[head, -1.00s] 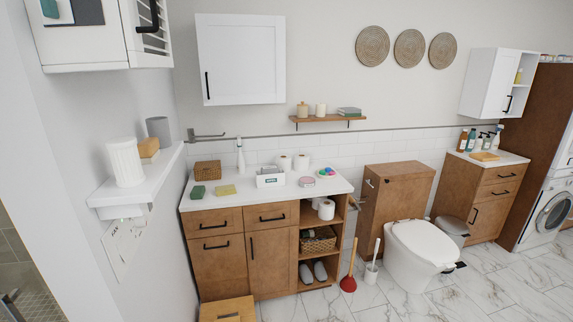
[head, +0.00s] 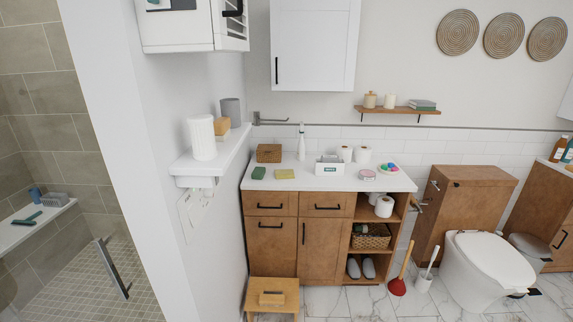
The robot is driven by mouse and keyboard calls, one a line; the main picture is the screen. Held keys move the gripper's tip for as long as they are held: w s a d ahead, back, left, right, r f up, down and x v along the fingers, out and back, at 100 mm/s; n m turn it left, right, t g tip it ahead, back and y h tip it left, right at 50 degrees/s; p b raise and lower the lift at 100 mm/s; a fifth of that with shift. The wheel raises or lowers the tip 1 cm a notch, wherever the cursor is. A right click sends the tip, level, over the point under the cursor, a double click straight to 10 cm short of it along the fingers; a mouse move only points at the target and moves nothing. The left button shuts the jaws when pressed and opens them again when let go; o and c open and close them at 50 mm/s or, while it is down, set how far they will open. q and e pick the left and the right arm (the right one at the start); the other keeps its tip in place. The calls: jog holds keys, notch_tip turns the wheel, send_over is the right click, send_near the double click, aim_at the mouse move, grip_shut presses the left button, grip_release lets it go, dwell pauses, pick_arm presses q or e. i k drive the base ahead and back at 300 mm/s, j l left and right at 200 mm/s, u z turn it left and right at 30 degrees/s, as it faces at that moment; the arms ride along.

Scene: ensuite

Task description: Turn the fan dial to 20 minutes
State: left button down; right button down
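I cannot make out a fan dial for certain. A pale wall plate (head: 193,212) with small marks is on the left wall below the white shelf (head: 208,160). It is seen at a steep angle, and its details are too small to read. A small white box (head: 195,182) sits right under the shelf, above the plate. Neither of my grippers is in view.
A wooden vanity with a white top (head: 330,183) stands against the back wall. A wooden step stool (head: 272,297) is on the floor before it. A plunger (head: 398,284) and toilet (head: 487,275) are to the right. A tiled shower (head: 60,260) with a handle (head: 113,270) is at left.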

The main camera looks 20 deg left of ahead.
aim_at(208, 192)
jog(key=u, duration=1.6)
jog(key=i+l, duration=0.05)
